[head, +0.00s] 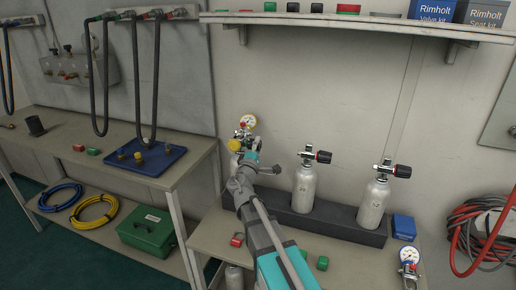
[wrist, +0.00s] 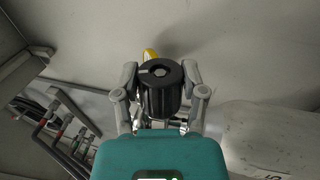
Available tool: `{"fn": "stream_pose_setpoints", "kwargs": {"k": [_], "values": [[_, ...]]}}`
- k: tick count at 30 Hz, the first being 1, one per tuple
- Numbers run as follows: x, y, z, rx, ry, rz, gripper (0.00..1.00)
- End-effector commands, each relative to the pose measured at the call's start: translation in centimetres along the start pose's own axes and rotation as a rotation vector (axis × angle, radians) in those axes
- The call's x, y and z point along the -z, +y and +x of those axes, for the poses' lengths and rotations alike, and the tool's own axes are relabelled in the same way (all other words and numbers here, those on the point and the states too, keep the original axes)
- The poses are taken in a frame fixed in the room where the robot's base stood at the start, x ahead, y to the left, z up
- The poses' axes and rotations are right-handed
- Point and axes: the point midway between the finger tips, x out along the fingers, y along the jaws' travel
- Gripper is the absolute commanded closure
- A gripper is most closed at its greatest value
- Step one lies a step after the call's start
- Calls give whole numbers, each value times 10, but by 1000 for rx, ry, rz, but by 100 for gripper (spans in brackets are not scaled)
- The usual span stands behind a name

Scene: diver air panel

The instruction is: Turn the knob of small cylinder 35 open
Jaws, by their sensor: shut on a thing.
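In the wrist view, a black ribbed knob (wrist: 158,98) with a pale mark on its round end face sits between the grey fingers of my gripper (wrist: 160,76). The fingers are shut on its two sides. A pale cylinder (wrist: 268,142) lies at the right of that view; its marking is cut off at the edge. In the head view, my arm hides most of the held knob and its cylinder. I cannot read any cylinder number.
Two pale cylinders, one in the middle (head: 305,188) and one at the right (head: 373,205), stand in a dark rack (head: 335,226), each with a black knob. A blue box (head: 404,227) and a loose gauge (head: 409,256) are at the right. A shelf (head: 350,25) overhangs the bench.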

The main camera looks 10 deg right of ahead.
Motion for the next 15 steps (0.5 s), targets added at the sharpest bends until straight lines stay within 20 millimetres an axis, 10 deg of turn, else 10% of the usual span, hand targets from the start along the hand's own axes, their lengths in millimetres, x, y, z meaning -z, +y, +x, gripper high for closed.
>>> {"fn": "stream_pose_setpoints", "kwargs": {"k": [6, 7, 12, 15], "values": [[0, 0, 0, 1, -1, 0, 93], [0, 0, 0, 1, -1, -1, 42], [0, 0, 0, 1, -1, 0, 10], [0, 0, 0, 1, -1, 0, 10]]}}
